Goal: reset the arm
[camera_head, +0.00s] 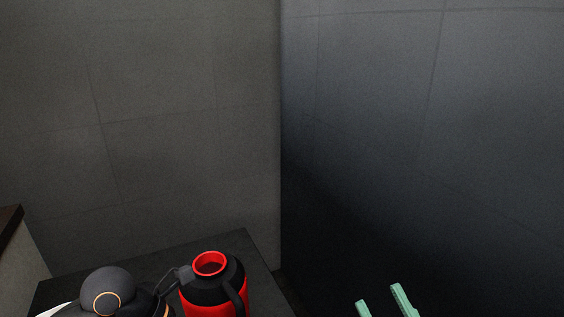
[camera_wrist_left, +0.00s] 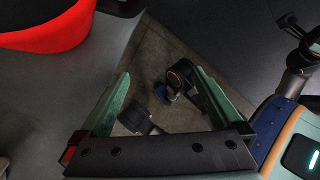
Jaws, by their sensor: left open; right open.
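My right gripper (camera_head: 380,297) shows at the bottom edge of the head view, right of centre. Its two pale green fingertips are apart, with nothing seen between them; the rest of it is cut off. My left gripper (camera_wrist_left: 160,75) shows in the left wrist view with its green fingers spread wide. I see nothing held between them. Dark rounded links with orange rings, which look like my own arm, stand at the lower left of the head view and hide part of the surface there.
A red and black flask (camera_head: 212,290) with an open red rim stands on a dark counter (camera_head: 225,248), beside my left arm. A red and black rounded body (camera_wrist_left: 45,32) fills the wrist view's upper left. Dark tiled walls (camera_head: 180,100) meet in a corner behind.

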